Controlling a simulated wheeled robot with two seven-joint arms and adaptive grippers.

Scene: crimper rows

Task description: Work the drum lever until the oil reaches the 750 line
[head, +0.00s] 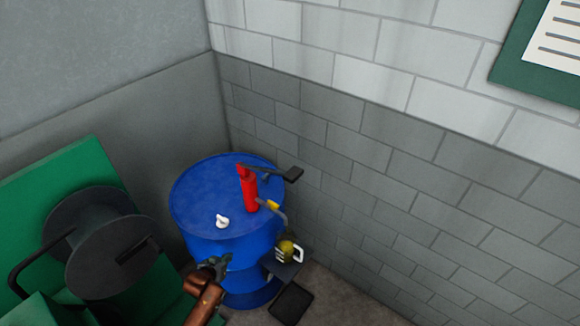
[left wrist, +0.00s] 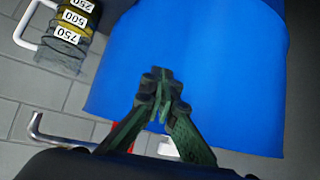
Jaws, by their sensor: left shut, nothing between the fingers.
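The blue drum (head: 215,240) stands in the corner, with a red pump (head: 249,190) upright on its lid. The pump's black lever (head: 292,174) sticks out to the right. A bent grey spout (head: 276,210) with a yellow band points down toward a clear jug (head: 288,250). In the left wrist view the jug (left wrist: 68,45) appears upside down, marked 250, 500 and 750. Its yellow oil seems to end near 500, short of 750. My left gripper (head: 222,262) is shut and empty in front of the drum's side, apart from the lever; it also shows in the left wrist view (left wrist: 160,78).
The jug stands on a small dark shelf (head: 279,268) beside the drum. A white cap (head: 222,221) sits on the lid. A dark reel (head: 110,245) on green equipment (head: 75,170) fills the left.

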